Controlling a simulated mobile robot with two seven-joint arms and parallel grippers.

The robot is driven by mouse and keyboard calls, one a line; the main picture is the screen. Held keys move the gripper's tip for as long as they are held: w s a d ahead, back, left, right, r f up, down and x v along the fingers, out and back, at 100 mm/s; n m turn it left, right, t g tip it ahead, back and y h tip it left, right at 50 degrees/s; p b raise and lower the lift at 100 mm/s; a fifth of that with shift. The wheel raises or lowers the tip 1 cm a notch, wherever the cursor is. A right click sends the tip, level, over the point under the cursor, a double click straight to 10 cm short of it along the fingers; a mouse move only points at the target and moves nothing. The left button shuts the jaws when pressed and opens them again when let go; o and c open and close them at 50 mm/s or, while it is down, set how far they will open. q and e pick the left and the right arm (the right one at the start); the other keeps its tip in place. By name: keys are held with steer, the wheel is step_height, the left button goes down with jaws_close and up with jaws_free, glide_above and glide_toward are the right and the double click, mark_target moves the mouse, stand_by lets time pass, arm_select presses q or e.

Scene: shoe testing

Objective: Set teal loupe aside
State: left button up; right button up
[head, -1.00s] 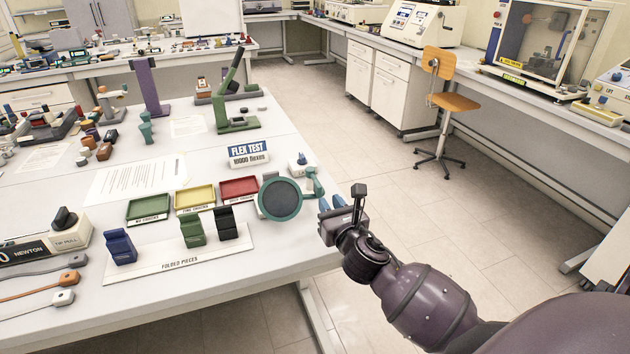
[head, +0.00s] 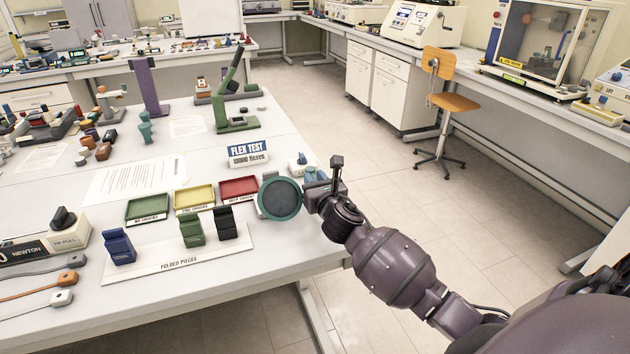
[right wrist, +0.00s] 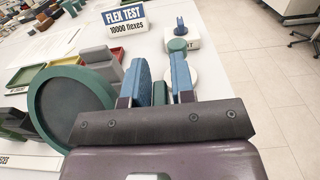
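The teal loupe, a round dark disc in a thick teal rim (head: 280,199), stands at the right edge of the table, beside the red tray. It shows large at the left of the right wrist view (right wrist: 38,110). My right gripper (head: 312,180) is at the loupe's right side, over the table edge. In the right wrist view its two blue fingers (right wrist: 160,80) are apart, with a narrow teal part of the loupe between them. Space shows beside that part, so the fingers look open around it, not closed on it. My left gripper is not in view.
Green (head: 149,208), yellow (head: 195,198) and red (head: 239,188) trays lie left of the loupe. Folded pieces stand on a white board (head: 180,265) in front. A flex test sign (head: 248,153) and a small white block (head: 298,166) stand behind. Open floor lies right.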

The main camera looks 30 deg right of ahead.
jaws_close()
